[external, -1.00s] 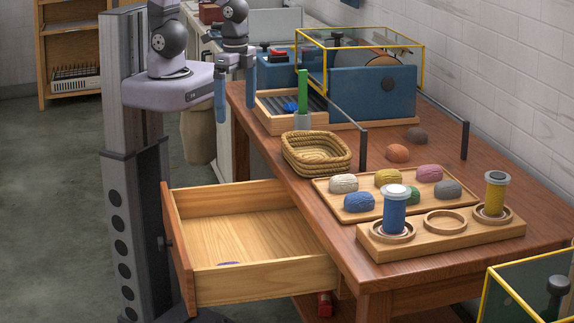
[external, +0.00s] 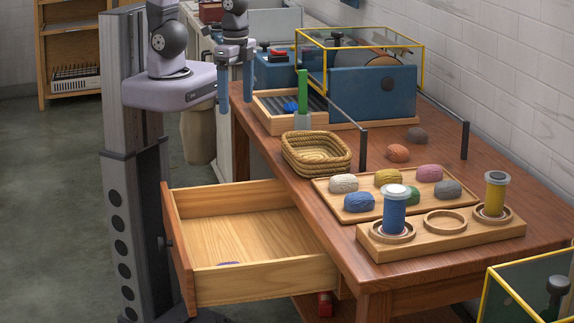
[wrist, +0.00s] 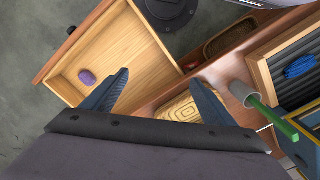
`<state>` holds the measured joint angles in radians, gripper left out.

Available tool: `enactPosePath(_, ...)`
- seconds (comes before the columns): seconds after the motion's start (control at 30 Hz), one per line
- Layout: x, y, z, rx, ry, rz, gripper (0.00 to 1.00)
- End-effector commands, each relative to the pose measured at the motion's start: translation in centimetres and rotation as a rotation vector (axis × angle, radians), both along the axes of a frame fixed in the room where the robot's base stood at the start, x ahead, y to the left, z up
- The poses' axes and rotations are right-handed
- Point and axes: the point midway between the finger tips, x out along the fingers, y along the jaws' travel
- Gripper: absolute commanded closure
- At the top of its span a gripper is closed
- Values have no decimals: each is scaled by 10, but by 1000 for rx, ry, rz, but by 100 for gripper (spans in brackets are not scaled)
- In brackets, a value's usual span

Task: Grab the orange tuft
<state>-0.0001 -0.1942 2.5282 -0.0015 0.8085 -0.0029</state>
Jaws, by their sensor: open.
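The orange tuft (external: 398,153) lies on the bare tabletop in the external view, right of the rope basket and near a grey-brown tuft (external: 417,134). I cannot make it out in the wrist view. My gripper (external: 236,88) is open and empty, raised beyond the table's left edge at the back, well away from the orange tuft. In the wrist view, my gripper (wrist: 157,76) shows its two blue fingers spread wide, with the drawer and table edge below.
A rope basket (external: 290,160) stands between my gripper and the tuft. Black posts (external: 363,150) carry a thin rail nearby. A green stick (external: 302,90) stands upright by a ridged tray (external: 265,112). A board (external: 325,186) holds several tufts. The drawer (external: 265,279) is open.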

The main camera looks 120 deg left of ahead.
Motion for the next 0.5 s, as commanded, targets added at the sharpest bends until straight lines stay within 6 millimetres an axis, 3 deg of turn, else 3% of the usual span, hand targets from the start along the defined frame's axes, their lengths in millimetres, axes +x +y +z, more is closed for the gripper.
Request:
enactPosePath(0.2, 1, 0, 33, 0, -8, 0, 21)
enactPosePath(0.5, 52, 15, 42, 16, -28, 97, 21)
